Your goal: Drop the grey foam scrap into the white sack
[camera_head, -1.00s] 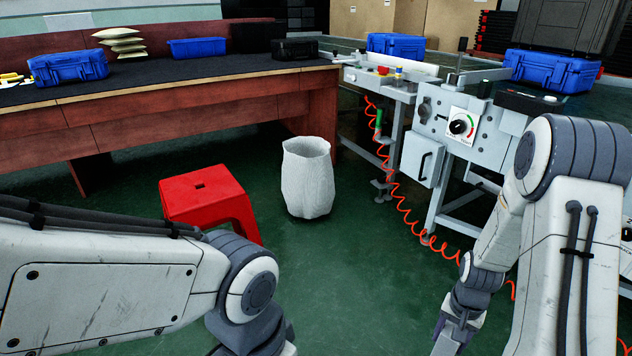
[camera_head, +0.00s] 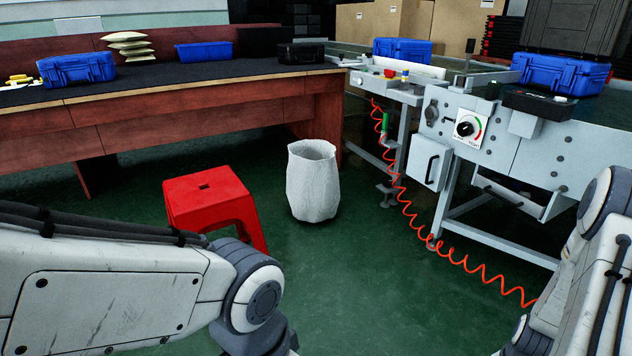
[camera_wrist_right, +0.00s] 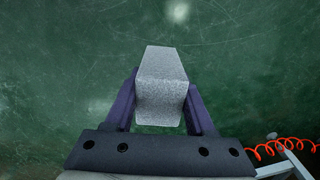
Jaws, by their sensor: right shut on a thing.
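The grey foam scrap (camera_wrist_right: 160,90) is a pale speckled block in the right wrist view. My right gripper (camera_wrist_right: 160,105) is shut on it, with one dark finger on each side, above green floor. In the head view the right arm is at the right edge and its gripper is out of the picture. The white sack (camera_head: 312,185) stands upright and open-topped on the floor, near the middle of the head view. The bottom of the sack's inside cannot be seen. My left arm comes in from the left, and its gripper is below the picture.
A red stool (camera_head: 212,205) stands just left of the sack. A wooden bench (camera_head: 190,115) is behind it. The conveyor frame (camera_head: 480,150) and a coiled orange hose (camera_head: 455,262) are to the right. Green floor in front of the sack is clear.

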